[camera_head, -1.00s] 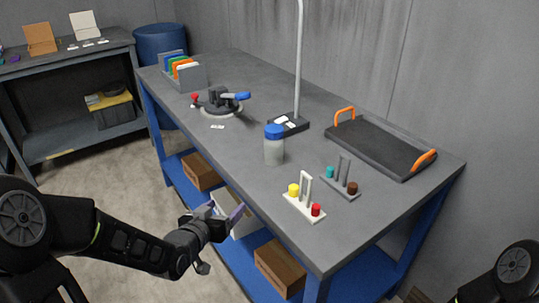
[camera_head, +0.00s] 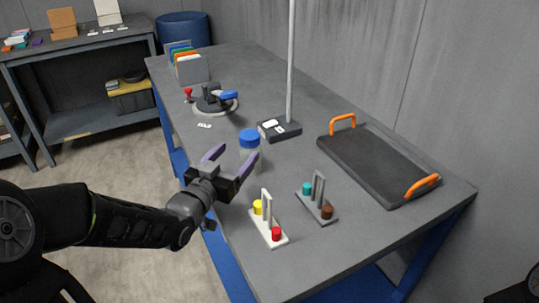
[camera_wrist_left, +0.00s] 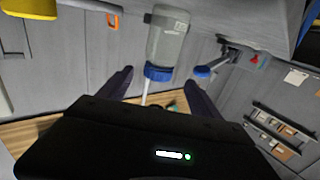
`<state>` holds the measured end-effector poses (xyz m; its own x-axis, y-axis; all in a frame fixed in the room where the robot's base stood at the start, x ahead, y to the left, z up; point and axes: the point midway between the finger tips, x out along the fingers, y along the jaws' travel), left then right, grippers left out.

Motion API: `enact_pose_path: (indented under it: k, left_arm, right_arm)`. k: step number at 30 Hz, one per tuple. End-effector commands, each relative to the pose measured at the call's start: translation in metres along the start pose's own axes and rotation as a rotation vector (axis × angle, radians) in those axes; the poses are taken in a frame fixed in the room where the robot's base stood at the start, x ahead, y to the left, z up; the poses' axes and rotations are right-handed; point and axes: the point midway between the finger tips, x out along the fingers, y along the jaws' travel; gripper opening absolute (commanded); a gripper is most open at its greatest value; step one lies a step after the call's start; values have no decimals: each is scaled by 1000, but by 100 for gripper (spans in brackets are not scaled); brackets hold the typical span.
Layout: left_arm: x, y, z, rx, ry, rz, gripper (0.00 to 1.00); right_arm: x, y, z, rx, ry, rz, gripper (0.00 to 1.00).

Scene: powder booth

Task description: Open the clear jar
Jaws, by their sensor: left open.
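The clear jar (camera_head: 246,159) with a blue lid (camera_head: 249,137) stands upright on the grey table, left of the middle. My left gripper (camera_head: 232,164) is open and close to the jar, its purple fingers pointing toward it; part of the jar's lower body is hidden by the gripper. In the left wrist view the jar (camera_wrist_left: 168,38) appears upside down with its blue lid (camera_wrist_left: 158,73) beyond and between the open fingers. Nothing is between the fingertips that I can see as gripped. My right gripper is not in view.
A white stand (camera_head: 268,231) with yellow and red pegs and a grey stand (camera_head: 317,205) are right of my gripper. A black tray (camera_head: 375,160) with orange handles lies at the right. A pole base (camera_head: 279,130) and a round fixture (camera_head: 213,103) stand behind the jar.

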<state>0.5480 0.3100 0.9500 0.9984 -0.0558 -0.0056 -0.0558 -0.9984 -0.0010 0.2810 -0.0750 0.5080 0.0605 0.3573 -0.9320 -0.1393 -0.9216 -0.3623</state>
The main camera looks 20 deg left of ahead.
Motion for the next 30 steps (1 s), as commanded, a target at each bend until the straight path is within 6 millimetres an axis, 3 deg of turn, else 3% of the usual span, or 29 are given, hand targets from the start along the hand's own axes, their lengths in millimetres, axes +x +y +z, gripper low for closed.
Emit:
enact_pose_path:
  k: [10, 18, 30]
  left_arm:
    - [0, 0, -1, 1, 3, 0, 74]
    - [24, 0, -1, 1, 3, 1, 74]
    - [31, 1, -1, 1, 3, 1, 74]
  right_arm:
    - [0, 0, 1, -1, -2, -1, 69]
    - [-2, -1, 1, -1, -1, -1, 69]
    - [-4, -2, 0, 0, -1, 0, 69]
